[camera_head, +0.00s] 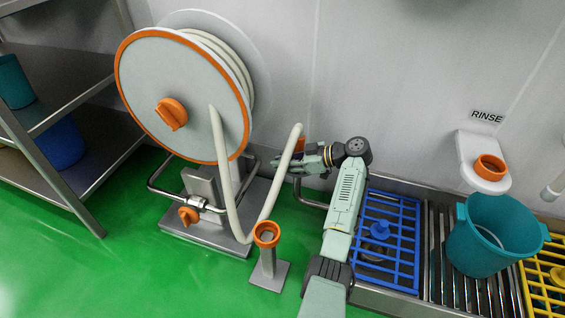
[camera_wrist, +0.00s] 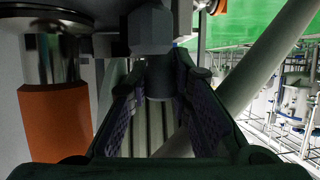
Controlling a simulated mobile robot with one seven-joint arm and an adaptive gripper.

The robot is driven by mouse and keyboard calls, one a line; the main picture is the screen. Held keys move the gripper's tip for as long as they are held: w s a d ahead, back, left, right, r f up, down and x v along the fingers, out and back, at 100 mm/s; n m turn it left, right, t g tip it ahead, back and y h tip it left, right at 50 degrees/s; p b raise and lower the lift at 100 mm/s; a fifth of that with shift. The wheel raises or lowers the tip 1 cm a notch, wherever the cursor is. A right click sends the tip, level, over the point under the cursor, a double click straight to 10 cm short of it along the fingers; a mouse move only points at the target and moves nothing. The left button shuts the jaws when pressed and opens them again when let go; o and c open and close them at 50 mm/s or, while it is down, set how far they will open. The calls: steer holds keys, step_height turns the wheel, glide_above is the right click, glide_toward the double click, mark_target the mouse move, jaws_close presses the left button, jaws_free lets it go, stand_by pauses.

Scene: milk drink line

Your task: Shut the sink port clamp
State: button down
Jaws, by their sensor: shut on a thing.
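The sink port is mostly hidden behind my gripper (camera_head: 283,163) in the head view. The cream hose (camera_head: 285,155) rises beside it, and an orange collar (camera_head: 300,146) shows just above my gripper. In the wrist view, my fingers (camera_wrist: 160,95) are closed around a dark grey stem below a hex-shaped block (camera_wrist: 150,28), which looks like part of the sink port clamp. An orange cylinder (camera_wrist: 57,122) with a metal end stands left of the fingers. Whether the clamp is open or shut cannot be told.
A hose reel (camera_head: 180,95) with an orange rim stands at left. A post with an orange ring (camera_head: 267,234) stands in front. The sink with a blue grate (camera_head: 388,238) and a teal bucket (camera_head: 487,240) are at right. Green floor (camera_head: 110,265) is clear at front left.

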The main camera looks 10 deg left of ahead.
steer(key=shift+f, duration=0.35)
steer(key=c, duration=1.8)
jaws_free()
steer(key=o, duration=0.4)
steer(key=shift+r, duration=0.1)
steer(key=v, duration=1.2)
steer(key=shift+r, duration=0.1)
